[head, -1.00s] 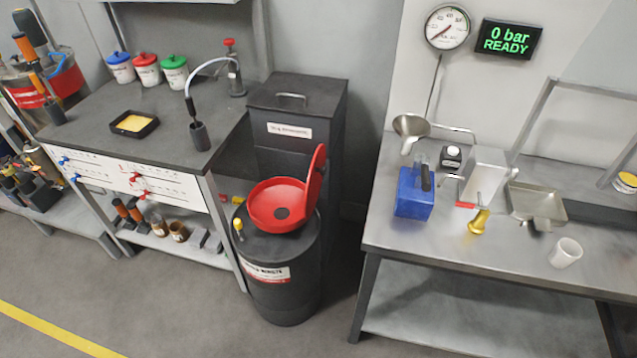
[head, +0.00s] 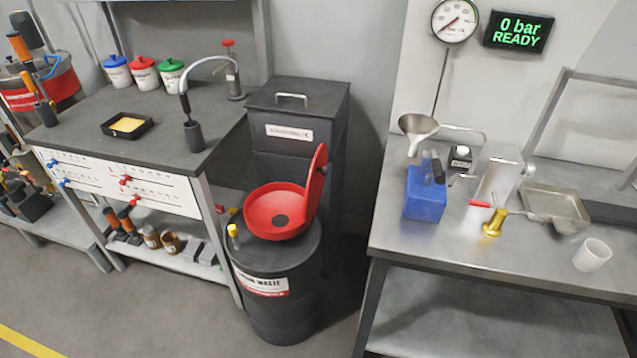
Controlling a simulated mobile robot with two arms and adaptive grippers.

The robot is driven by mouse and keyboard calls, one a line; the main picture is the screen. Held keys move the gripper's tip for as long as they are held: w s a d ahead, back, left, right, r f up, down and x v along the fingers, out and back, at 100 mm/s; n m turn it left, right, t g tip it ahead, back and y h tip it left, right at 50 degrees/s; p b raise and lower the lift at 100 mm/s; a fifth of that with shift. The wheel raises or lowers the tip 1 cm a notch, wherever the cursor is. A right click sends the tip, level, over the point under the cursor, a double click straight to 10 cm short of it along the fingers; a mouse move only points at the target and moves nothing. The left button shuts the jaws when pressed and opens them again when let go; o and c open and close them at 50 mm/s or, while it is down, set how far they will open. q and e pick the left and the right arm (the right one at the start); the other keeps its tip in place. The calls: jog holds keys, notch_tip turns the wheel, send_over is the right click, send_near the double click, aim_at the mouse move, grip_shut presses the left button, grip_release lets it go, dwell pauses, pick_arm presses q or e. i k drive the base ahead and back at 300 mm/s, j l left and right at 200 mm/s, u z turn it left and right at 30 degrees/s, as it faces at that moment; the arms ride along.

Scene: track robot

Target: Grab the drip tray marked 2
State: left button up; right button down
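No number 2 can be read on anything in view, so I cannot tell which tray is the one marked 2. A shallow grey metal tray (head: 556,204) lies on the steel bench at the right. A small black tray (head: 114,132) with a yellow inside sits on the dark workbench at the left. Neither of my grippers shows in the head view.
A dark drum (head: 270,300) with a red funnel lid stands between the dark workbench (head: 80,95) and the steel bench (head: 430,240). A blue block (head: 424,195), a brass piece (head: 494,223) and a white cup (head: 592,254) are on the steel bench. Floor shows in front.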

aim_at(125, 125)
jog(key=z, duration=0.35)
jog(key=i+j+z, duration=0.1)
jog(key=j+z, duration=0.4)
jog(key=j, duration=0.25)
jog(key=j+z, duration=0.45)
jog(key=j, duration=0.25)
